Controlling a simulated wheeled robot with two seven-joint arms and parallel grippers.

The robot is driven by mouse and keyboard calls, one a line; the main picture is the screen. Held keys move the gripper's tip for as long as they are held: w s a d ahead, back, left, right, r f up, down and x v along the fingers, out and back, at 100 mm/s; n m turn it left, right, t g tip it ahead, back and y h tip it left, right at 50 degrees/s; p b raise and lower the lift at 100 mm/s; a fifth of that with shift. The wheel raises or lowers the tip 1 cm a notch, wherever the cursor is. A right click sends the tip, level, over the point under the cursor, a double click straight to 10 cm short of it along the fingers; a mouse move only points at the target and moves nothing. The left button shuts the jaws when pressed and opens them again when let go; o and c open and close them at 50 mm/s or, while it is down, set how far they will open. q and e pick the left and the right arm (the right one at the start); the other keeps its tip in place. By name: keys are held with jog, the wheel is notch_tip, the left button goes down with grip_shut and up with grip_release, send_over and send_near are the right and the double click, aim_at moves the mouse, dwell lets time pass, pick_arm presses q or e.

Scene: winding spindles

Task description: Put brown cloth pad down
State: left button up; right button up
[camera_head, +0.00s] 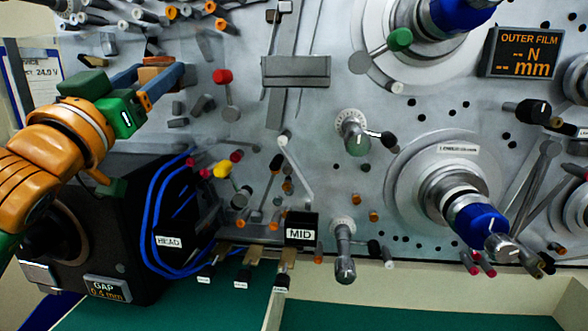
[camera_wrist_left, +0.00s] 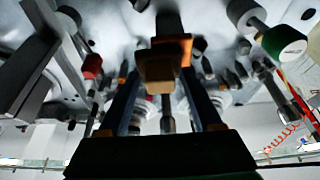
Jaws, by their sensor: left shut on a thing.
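The brown cloth pad (camera_head: 160,62) is at the upper left of the head view, between the fingers of my left gripper (camera_head: 158,74). My left gripper is shut on it and holds it in front of the grey machine panel. In the left wrist view the brown pad (camera_wrist_left: 158,66) shows between the two bluish-grey fingertips, in the middle of the picture. The far side of the pad is hidden. I cannot tell from these views whether the pad touches the panel. My right gripper is in neither view.
The upright grey panel (camera_head: 310,110) carries many pegs and rollers. A red knob (camera_head: 222,77) sticks out right of the gripper. A black box (camera_head: 120,230) with blue cables stands below my left arm. A green surface (camera_head: 400,316) lies along the bottom.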

pick_arm(q)
jog(key=s+a+b, duration=0.2)
jog(key=s+a, duration=0.2)
jog(key=s, duration=0.1)
jog(key=shift+s+a+r, duration=0.15)
jog(key=shift+s+a, duration=0.1)
dwell(0.6)
